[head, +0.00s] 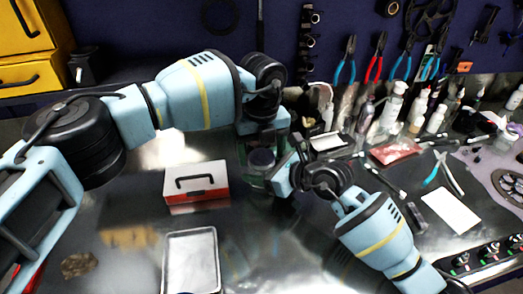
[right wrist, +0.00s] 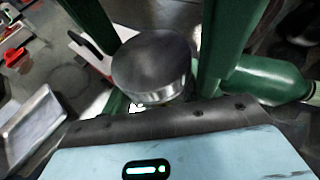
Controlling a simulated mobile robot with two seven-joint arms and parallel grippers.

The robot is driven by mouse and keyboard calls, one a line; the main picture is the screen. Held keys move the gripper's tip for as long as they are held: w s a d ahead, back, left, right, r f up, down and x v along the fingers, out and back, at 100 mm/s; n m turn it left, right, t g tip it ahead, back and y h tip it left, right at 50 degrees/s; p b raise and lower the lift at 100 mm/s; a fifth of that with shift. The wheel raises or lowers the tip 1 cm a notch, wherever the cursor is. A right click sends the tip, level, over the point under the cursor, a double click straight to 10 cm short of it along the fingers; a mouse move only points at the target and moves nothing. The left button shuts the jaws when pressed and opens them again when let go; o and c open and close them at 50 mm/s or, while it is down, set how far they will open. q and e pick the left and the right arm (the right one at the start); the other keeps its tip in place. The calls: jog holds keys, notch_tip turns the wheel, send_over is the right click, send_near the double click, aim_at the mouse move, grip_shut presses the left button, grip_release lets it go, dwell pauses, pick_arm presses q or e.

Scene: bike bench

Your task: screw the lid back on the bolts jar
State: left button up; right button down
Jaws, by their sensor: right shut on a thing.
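The bolts jar's round grey metal lid (head: 262,158) shows at the middle of the head view, and closer in the right wrist view (right wrist: 150,65), flat side up. The jar body under it is mostly hidden, so I cannot tell how the lid sits on its rim. My left gripper (head: 262,150) reaches down from above, its green fingers on either side of the lid; whether they touch it is unclear. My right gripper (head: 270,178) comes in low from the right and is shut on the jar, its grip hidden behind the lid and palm.
A red and white toolbox (head: 196,184) and a metal tray (head: 190,262) stand to the left. Bottles (head: 395,103) crowd the back right, below pliers on the wall. A green bottle (right wrist: 265,80) lies close by in the wrist view. The bench at front centre is clear.

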pick_arm(q)
jog(key=shift+r, duration=0.15)
jog(key=shift+r, duration=2.15)
jog(key=o, duration=0.5)
notch_tip(320, 180, up, 12)
jog(key=shift+d, duration=0.1)
pick_arm(e)
jog(key=shift+c, duration=1.5)
grip_release()
